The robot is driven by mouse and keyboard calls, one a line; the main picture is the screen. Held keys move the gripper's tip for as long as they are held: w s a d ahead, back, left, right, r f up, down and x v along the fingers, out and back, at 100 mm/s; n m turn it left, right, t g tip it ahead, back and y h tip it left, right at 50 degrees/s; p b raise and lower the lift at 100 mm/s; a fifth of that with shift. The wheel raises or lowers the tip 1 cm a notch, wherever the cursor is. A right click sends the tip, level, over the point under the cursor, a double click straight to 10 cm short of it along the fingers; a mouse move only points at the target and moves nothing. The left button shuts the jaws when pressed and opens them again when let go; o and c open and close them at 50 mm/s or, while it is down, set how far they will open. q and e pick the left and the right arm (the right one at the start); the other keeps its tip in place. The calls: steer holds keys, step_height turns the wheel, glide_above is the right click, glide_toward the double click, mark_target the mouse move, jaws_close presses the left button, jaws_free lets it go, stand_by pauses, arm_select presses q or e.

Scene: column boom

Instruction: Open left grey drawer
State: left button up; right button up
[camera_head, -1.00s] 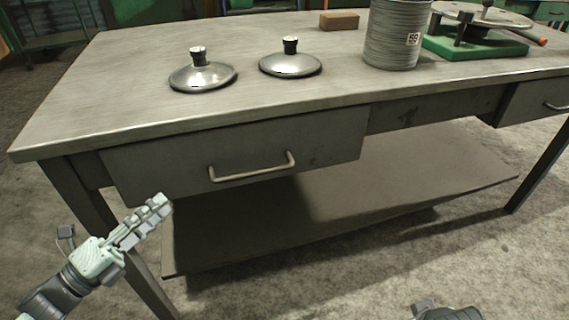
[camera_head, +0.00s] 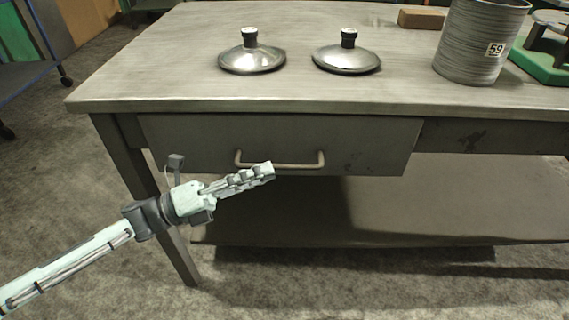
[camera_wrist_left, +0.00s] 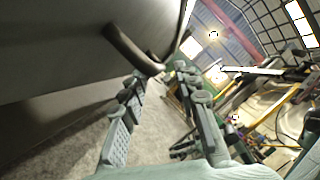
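The left grey drawer (camera_head: 365,143) is shut under the table's front edge. Its bar handle (camera_head: 280,165) is on the drawer's front and also shows in the left wrist view (camera_wrist_left: 130,47). My right gripper is not in view.
The metal table (camera_head: 170,60) carries two metal lids (camera_head: 252,58) (camera_head: 346,58), a brown block (camera_head: 422,17), a grey can marked 59 (camera_head: 475,45) and a green-based device (camera_head: 545,62). A lower shelf (camera_head: 420,205) lies under the drawer. The floor in front is clear.

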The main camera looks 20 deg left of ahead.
mark_target(282, 165)
arm_select(q)
steer(key=x, duration=0.3)
steer(key=shift+w+d+r, duration=0.1)
steer(key=shift+w+d, duration=0.1)
steer(key=shift+d, duration=0.1)
steer(key=shift+w+d, duration=0.2)
steer(key=shift+d, duration=0.15)
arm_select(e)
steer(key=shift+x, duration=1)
arm_select(q)
steer(key=shift+c, duration=0.5)
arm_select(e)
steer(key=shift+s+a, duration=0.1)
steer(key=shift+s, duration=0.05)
arm_select(q)
jaws_close()
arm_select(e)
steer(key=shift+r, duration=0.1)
